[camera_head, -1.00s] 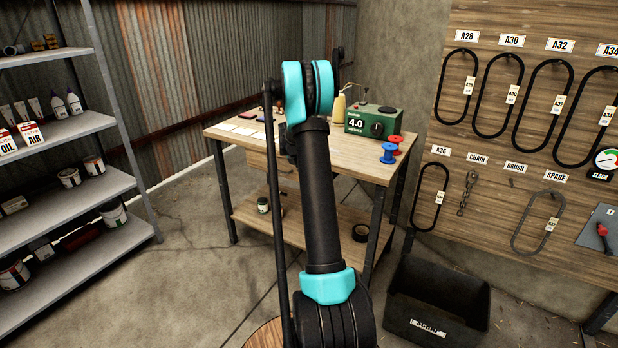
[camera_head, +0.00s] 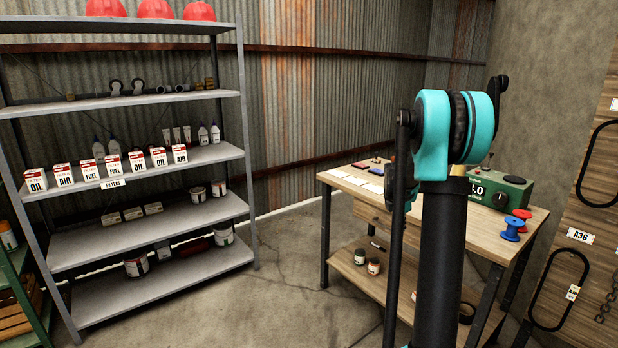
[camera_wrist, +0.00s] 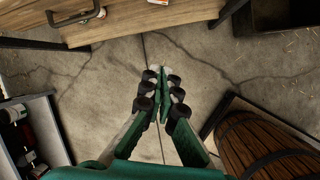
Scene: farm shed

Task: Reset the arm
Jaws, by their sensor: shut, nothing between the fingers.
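My gripper (camera_wrist: 160,78) shows in the wrist view with its green and black fingers together and nothing between them. It points over bare concrete floor, clear of the things around it. In the head view my teal and black arm stands upright at the right, in front of the wooden workbench (camera_head: 345,185), and hides part of it. My gripper cannot be made out in the head view.
Grey shelving (camera_head: 150,235) with filter boxes (camera_head: 113,168) and red helmets (camera_head: 155,9) stands left. A green meter box (camera_head: 500,190) and spools (camera_head: 511,230) sit on the bench. In the wrist view, a wooden barrel (camera_wrist: 260,145) is at right and a dark bin (camera_wrist: 285,14) at upper right.

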